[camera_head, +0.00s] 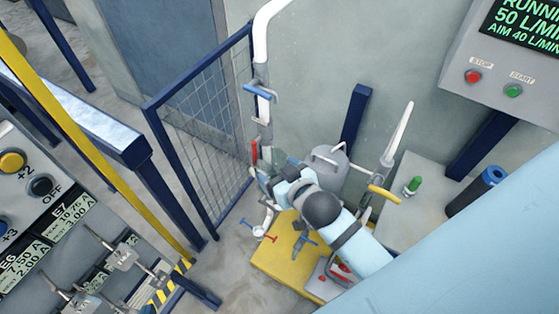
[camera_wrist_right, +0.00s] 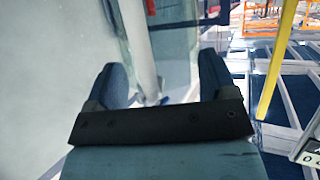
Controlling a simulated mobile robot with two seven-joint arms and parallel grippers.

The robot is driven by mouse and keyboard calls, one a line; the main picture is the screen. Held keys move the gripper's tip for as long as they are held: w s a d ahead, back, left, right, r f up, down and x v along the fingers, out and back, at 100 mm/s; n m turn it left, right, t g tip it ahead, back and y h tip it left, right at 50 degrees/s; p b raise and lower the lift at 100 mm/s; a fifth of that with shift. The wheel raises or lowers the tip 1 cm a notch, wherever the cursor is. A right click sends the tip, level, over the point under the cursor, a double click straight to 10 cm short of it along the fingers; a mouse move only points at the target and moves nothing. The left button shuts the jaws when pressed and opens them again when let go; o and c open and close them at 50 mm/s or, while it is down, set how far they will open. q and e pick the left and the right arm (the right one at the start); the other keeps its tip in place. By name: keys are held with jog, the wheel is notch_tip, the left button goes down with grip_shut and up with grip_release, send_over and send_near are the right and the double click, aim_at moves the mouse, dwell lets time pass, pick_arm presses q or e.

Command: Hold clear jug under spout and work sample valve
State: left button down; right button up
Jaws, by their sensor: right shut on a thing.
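My right arm reaches in from the lower right in the head view. Its gripper (camera_head: 268,180) is beside the white vertical pipe (camera_head: 262,110). In the right wrist view, the two dark blue fingers (camera_wrist_right: 162,78) are shut on a clear jug (camera_wrist_right: 183,50); the pipe shows behind or through it. In the head view, only a small greenish part of the jug (camera_head: 281,158) shows. A red lever (camera_head: 253,150) is just left of the gripper, and a blue handle (camera_head: 257,92) is higher on the pipe. The spout is hidden or unclear. My left gripper is not in view.
A mesh barrier (camera_head: 205,125) stands left of the pipe. A grey lidded pot (camera_head: 328,165) and a yellow-handled valve (camera_head: 384,194) are to the right. A yellow platform (camera_head: 275,262) lies below.

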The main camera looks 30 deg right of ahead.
jog(key=shift+w, duration=0.1)
jog(key=shift+w+d, duration=0.2)
pick_arm(q)
jog(key=shift+s+a+f+m+b, duration=0.15)
jog(key=shift+s+f+m+b, duration=0.15)
jog(key=shift+f+b, duration=0.4)
pick_arm(e)
jog(key=w+d, duration=0.6)
jog(key=w, duration=0.1)
jog(key=shift+d, duration=0.3)
pick_arm(q)
jog(key=shift+r, duration=0.1)
jog(key=shift+w+r, duration=0.1)
jog(key=shift+w+r+p, duration=0.35)
jog(key=shift+r, duration=0.2)
